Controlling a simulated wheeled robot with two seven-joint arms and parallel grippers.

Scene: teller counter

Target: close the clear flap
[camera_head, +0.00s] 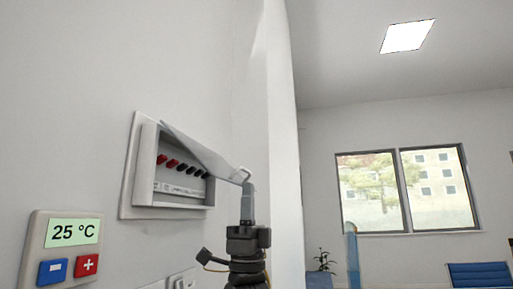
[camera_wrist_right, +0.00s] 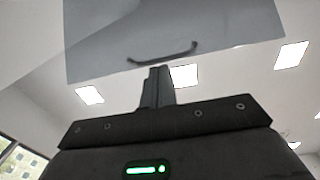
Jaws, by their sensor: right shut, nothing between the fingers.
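The clear flap (camera_head: 205,152) is a see-through panel hinged along the top of a white wall box (camera_head: 129,190). It stands raised, tilted out from the box, with its free edge toward the right. Red and dark switches show inside the box beneath it. My right gripper (camera_head: 247,186) is shut and empty, pointing up at the flap's free edge and its small handle. In the right wrist view the flap (camera_wrist_right: 190,30) fills the top, and its dark curved handle (camera_wrist_right: 162,54) lies just beyond the shut fingertips (camera_wrist_right: 158,72). I cannot tell whether they touch. My left gripper is not in view.
A thermostat panel (camera_head: 38,241) reading 25 °C, with blue and red buttons, is on the wall at lower left. White wall switches (camera_head: 183,281) sit below the box. A wall corner (camera_head: 282,150) stands right of my gripper. The room beyond has windows (camera_head: 405,190) and a blue chair (camera_head: 478,274).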

